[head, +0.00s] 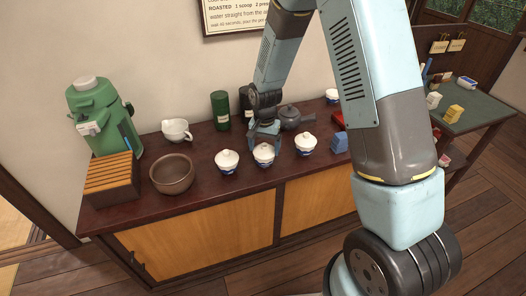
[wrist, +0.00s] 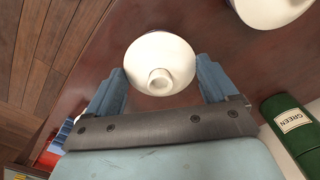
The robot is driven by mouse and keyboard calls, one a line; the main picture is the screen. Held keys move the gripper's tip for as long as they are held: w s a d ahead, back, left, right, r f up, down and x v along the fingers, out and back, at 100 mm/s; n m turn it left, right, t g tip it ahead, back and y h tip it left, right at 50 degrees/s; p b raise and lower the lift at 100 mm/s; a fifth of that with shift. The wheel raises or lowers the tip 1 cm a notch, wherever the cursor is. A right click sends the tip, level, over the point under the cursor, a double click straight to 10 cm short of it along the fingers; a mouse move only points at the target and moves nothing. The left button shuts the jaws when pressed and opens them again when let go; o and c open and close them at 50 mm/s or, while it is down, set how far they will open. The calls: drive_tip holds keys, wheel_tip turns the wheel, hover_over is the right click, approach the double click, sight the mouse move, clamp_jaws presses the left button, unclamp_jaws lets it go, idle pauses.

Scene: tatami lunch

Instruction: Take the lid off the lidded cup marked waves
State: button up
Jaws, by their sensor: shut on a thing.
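Three white lidded cups with blue patterns stand in a row on the dark red counter: a left cup (head: 227,162), a middle cup (head: 263,155) and a right cup (head: 305,145). The patterns are too small to tell which is waves. My gripper (head: 264,136) points down at the middle cup. In the wrist view my gripper (wrist: 160,84) has its blue fingers on either side of the round white lid (wrist: 160,52), shut on it. The knob shows between the fingers. The lid appears to sit on its cup; the cup body below is mostly hidden.
Behind are a green canister (head: 220,110) and a dark teapot (head: 290,117). A brown bowl (head: 171,174), white pourer (head: 176,131) and green dispenser (head: 98,116) stand left. A blue block (head: 339,143) is right. Another lid (wrist: 270,8) is close by in the wrist view.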

drive_tip(key=shift+c, duration=0.9)
drive_tip(key=shift+r, duration=0.15)
